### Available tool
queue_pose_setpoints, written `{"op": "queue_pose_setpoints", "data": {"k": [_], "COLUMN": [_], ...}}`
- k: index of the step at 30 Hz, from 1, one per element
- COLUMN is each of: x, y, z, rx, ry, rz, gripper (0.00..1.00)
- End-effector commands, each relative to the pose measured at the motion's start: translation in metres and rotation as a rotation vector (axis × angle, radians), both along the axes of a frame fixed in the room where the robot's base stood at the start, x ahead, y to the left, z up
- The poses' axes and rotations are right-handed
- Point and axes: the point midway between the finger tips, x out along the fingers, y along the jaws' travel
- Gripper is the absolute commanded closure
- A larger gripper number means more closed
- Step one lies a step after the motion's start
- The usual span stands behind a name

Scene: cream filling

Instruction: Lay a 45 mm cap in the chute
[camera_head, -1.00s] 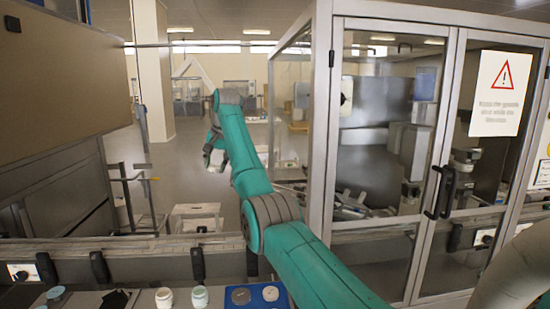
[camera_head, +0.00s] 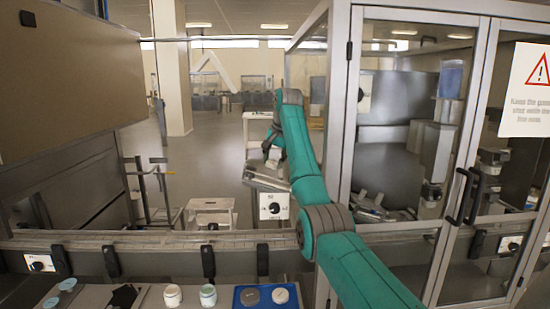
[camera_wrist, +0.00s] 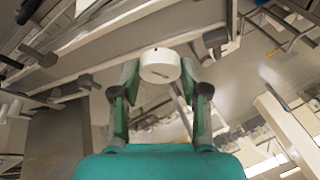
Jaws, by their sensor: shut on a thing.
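My gripper (camera_head: 272,155) is at the end of the raised teal arm, beyond the conveyor rail. In the wrist view my gripper (camera_wrist: 160,78) is shut on a round white cap (camera_wrist: 160,66), held between the fingertips with a dark mark on its side. The cap is too small to make out in the head view. A slanted metal piece (camera_head: 264,184) above a control box with a black knob (camera_head: 273,206) is just below my gripper. It may be the chute; I cannot tell for sure.
A glass-doored cabinet (camera_head: 357,130) stands close to the right of my arm. A white step stool (camera_head: 210,216) is on the floor beyond the rail.

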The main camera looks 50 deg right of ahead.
Motion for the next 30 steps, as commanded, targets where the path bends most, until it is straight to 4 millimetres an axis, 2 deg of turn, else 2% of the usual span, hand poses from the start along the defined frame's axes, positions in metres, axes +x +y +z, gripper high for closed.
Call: {"op": "queue_pose_setpoints", "data": {"k": [15,29,30], "x": [0.009,0.011,0.011], "y": [0.008,0.01,0.01], "z": [-0.033,-0.04,-0.04], "rx": [0.0,-0.001,-0.001], "ry": [0.001,0.0,0.0], "rz": [0.001,0.001,0.001], "gripper": [0.69,0.69,0.53]}}
